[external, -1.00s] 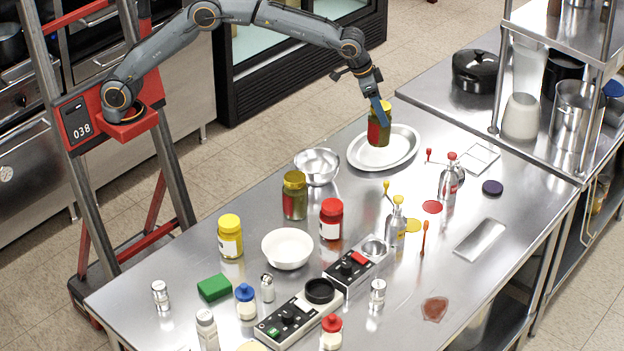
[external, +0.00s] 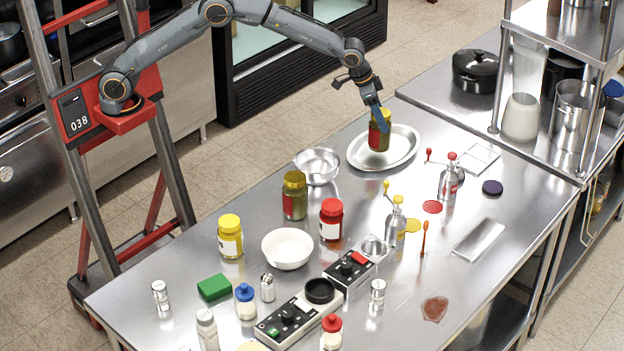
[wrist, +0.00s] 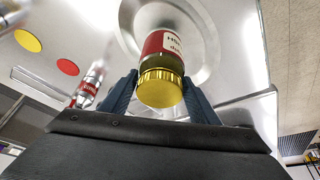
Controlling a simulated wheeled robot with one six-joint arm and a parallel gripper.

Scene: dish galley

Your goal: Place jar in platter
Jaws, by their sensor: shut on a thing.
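My gripper (external: 381,115) is shut on a jar (external: 379,138) with a gold lid and a red label. The jar is upright and also shows between the two fingers in the wrist view (wrist: 161,70). In the external view it is over the silver oval platter (external: 407,143); whether its base touches the platter I cannot tell. The platter also shows behind the jar in the wrist view (wrist: 207,45). A similar jar with a gold lid (external: 294,197) stands on the table, left of the platter.
A metal bowl (external: 317,166) stands just left of the platter. A red-lidded jar (external: 331,220), a white bowl (external: 287,249) and a yellow-lidded jar (external: 230,237) stand nearer. Pump bottles (external: 448,181) (external: 396,222) stand to the right. Bare table lies between the platter and the pump bottles.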

